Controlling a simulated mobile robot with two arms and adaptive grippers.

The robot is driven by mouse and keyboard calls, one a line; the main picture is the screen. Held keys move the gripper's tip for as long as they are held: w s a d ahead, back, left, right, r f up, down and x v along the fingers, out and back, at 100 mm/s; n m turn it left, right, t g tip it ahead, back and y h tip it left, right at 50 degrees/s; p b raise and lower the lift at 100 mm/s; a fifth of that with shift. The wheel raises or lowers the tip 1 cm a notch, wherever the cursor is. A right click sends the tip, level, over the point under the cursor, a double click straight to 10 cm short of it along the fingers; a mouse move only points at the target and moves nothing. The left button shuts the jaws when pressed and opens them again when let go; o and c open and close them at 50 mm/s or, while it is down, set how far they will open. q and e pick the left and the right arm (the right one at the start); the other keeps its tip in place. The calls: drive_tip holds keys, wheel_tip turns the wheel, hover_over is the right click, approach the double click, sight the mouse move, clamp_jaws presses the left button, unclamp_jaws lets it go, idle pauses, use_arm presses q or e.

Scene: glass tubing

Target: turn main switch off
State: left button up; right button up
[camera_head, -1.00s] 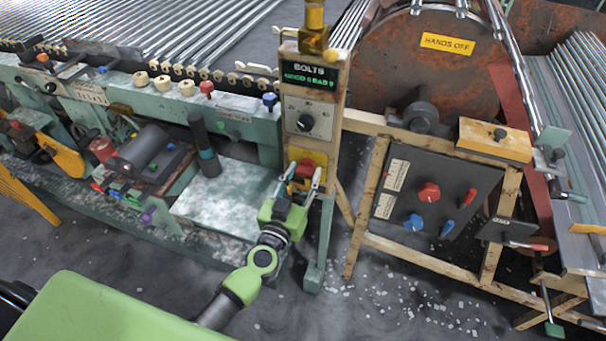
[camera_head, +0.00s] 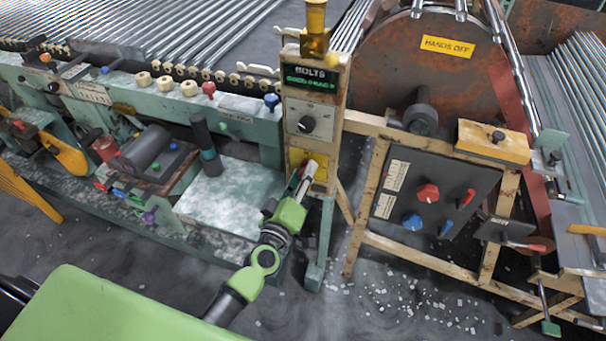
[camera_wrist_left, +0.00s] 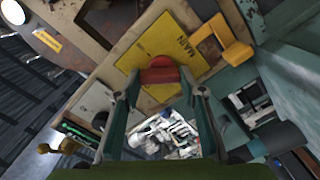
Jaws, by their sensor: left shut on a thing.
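The main switch is a red knob (camera_wrist_left: 160,76) on a yellow plate marked MAIN (camera_wrist_left: 172,52). In the head view the yellow plate (camera_head: 320,168) sits low on the upright post under the BOLTS display, and the knob is mostly hidden by my gripper. My left gripper (camera_head: 301,176) reaches up to the plate from below. In the left wrist view its two fingers (camera_wrist_left: 159,82) stand on either side of the red knob, shut on it. My right gripper is not in view.
A black dial (camera_head: 306,124) sits on the post above the plate. To the right, a dark panel (camera_head: 455,182) carries red and blue knobs and levers. A green bench with a pale plate (camera_head: 235,195) lies left of my gripper. The floor (camera_head: 390,310) in front has scattered bits.

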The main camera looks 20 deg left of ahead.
use_arm(q)
drive_tip(key=shift+a+f+n+b, duration=0.1)
drive_tip(key=shift+n+b, duration=0.4)
drive_tip(key=shift+n, duration=3.3)
drive_tip(key=o, duration=1.1)
drive_tip(key=s, duration=1.2)
drive_tip(key=shift+a, duration=0.25)
